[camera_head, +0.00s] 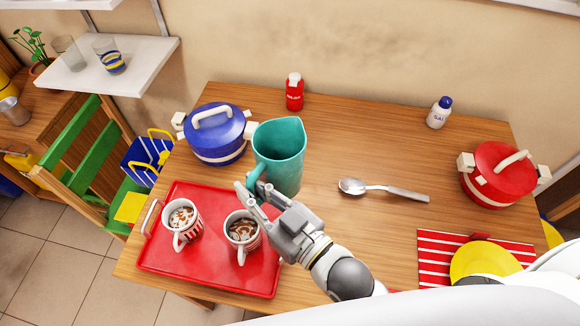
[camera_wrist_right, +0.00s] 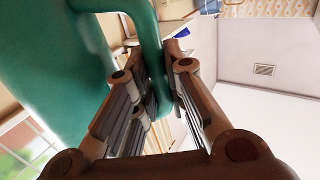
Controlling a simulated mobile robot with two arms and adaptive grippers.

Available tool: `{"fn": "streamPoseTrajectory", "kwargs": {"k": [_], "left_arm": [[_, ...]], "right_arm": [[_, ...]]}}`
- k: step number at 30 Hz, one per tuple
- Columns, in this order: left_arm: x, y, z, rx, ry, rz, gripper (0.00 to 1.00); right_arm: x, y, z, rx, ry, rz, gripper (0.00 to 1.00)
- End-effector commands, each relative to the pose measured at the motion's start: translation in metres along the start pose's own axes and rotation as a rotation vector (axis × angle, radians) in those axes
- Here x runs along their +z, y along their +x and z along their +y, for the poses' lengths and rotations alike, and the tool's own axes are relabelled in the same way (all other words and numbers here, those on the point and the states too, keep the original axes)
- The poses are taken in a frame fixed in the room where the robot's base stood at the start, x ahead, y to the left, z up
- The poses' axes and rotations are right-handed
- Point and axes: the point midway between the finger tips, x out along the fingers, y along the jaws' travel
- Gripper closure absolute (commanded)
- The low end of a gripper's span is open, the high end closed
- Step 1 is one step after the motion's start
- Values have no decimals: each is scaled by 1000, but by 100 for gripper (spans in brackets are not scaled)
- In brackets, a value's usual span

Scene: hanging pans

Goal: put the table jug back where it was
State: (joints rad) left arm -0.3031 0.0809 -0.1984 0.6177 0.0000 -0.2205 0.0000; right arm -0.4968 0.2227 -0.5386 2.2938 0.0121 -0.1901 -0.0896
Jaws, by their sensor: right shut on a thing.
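The teal jug (camera_head: 280,157) is upright over the wooden table (camera_head: 330,139), right of the blue pot and at the back right corner of the red tray. I cannot tell whether its base touches the table. My right gripper (camera_head: 257,196) is shut on the jug's handle, on the side facing me. In the right wrist view, the jug's body (camera_wrist_right: 45,65) fills the left, and its handle (camera_wrist_right: 152,60) runs between the fingers of my right gripper (camera_wrist_right: 160,85). My left gripper is not in view.
A red tray (camera_head: 215,279) holds two mugs. A blue pot (camera_head: 216,140), red shaker (camera_head: 294,93), blue-capped salt bottle (camera_head: 438,113), spoon (camera_head: 385,189), red pot (camera_head: 495,175) and yellow plate (camera_head: 487,262) stand around. The table between jug and spoon is clear.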

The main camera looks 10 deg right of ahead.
Motion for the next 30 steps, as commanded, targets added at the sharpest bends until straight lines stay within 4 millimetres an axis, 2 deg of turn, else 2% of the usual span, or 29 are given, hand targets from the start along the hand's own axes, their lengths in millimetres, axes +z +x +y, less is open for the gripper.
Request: {"fn": "streamPoseTrajectory", "kwargs": {"k": [4,15,24,30], "left_arm": [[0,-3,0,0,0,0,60],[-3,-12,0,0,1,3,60],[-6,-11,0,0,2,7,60],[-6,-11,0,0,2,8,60]], "right_arm": [[6,11,12,-11,-10,2,100],[44,52,78,-9,-6,-1,100],[84,69,105,-8,-5,1,100],[92,73,111,-9,-4,3,100]]}}
